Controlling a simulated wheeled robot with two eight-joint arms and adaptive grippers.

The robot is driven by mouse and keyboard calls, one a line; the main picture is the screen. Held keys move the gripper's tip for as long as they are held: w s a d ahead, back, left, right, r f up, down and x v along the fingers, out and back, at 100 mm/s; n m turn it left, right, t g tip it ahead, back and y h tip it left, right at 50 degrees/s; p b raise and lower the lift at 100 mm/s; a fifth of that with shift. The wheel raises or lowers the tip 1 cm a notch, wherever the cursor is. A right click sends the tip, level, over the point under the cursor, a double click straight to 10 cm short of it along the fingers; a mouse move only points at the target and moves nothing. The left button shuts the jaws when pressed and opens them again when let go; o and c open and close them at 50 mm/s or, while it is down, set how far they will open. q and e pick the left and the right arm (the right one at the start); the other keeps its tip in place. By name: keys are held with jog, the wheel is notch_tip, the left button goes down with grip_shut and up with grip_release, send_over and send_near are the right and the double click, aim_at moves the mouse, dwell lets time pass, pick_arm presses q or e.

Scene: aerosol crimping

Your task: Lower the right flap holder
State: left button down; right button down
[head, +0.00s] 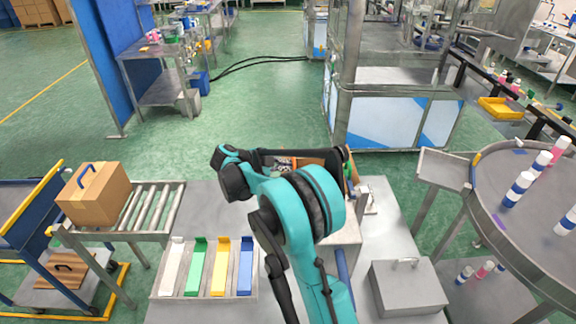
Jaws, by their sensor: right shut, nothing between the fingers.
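My right arm rises through the middle of the head view and hides much of the work area. My right gripper (350,168) is at the far end of the dark forearm, right of the arm's elbow. It is shut and empty, beside the right edge of an open brown box (318,158). Small items show inside the box, partly hidden by my arm. I cannot make out the right flap holder clearly; it is small or hidden around the gripper. My left gripper is not in view.
A tray (257,284) with coloured bins is left of my arm. A closed carton (94,194) sits on the roller conveyor (150,207). A grey metal box (407,288) stands at right, near a round table (518,205) bearing cans.

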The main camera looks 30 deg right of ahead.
jog(key=shift+w+d+f+n+g+y, duration=0.3)
jog(key=shift+w+d+f+g+y, duration=0.1)
jog(key=shift+w+f, duration=0.25)
jog(key=shift+w+d+f+n+g+y, duration=0.3)
jog(key=shift+w+d+f+g, duration=0.1)
jog(key=shift+w+f, duration=0.15)
jog(key=shift+w+d+f+b, duration=0.25)
jog(key=shift+w+f, duration=0.2)
jog(key=shift+f, duration=0.25)
jog(key=shift+w+d+f+b, duration=0.25)
jog(key=shift+w+f, duration=0.15)
jog(key=shift+f, duration=0.25)
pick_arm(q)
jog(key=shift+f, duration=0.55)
pick_arm(e)
jog(key=shift+w+d+f, duration=0.1)
jog(key=shift+w+f, duration=0.1)
jog(key=shift+f, duration=0.25)
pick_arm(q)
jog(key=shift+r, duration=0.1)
